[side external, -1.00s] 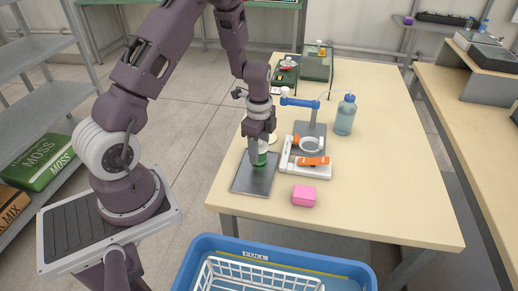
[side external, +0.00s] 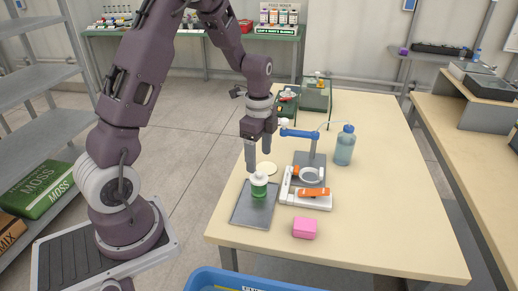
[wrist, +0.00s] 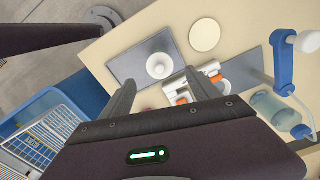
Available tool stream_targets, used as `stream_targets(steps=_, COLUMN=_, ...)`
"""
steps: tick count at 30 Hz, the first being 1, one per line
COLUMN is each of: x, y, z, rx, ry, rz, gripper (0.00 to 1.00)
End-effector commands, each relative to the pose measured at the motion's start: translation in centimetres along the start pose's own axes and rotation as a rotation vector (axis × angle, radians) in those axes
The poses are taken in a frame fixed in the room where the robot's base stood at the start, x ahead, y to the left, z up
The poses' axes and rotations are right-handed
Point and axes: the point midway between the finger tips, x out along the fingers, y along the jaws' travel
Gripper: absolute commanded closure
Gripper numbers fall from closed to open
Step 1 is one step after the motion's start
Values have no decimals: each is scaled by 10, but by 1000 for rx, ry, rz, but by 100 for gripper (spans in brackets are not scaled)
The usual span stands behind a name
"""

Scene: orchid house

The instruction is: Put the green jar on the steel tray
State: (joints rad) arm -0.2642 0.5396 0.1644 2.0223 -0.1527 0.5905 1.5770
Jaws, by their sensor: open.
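The green jar (side external: 259,186) with a white top stands upright on the steel tray (side external: 250,212), near the tray's far end. In the wrist view the jar (wrist: 159,66) shows from above as a white top, with the grey tray (wrist: 126,63) around it. My gripper (side external: 257,168) is open and empty, its fingers above and just behind the jar in the side view. In the wrist view my gripper's fingers (wrist: 156,90) are spread apart, with the jar beyond their tips.
A cream disc (side external: 267,168) lies behind the tray. A white fixture with orange parts (side external: 306,199) and a blue-armed stand (side external: 301,134) are to the right. A pink block (side external: 304,228) sits in front, and a blue bottle (side external: 344,147) behind. The table's right side is clear.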

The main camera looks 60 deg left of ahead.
Motion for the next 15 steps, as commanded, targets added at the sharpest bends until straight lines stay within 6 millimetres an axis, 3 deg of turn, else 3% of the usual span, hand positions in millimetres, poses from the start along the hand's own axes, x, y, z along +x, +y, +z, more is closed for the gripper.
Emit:
stream_targets(steps=5, x=-24, y=0, z=-1, rx=-3, ry=1, rz=-3, gripper=29)
stream_targets(steps=8, x=-49, y=10, z=-9, rx=-60, ry=19, rz=-33, gripper=29)
stream_targets(steps=11, x=-100, y=45, z=-27, rx=-221, ry=74, rz=-100, gripper=29)
stream_targets(steps=15, x=-164, y=125, z=-40, rx=-524, ry=197, rz=-190, gripper=29)
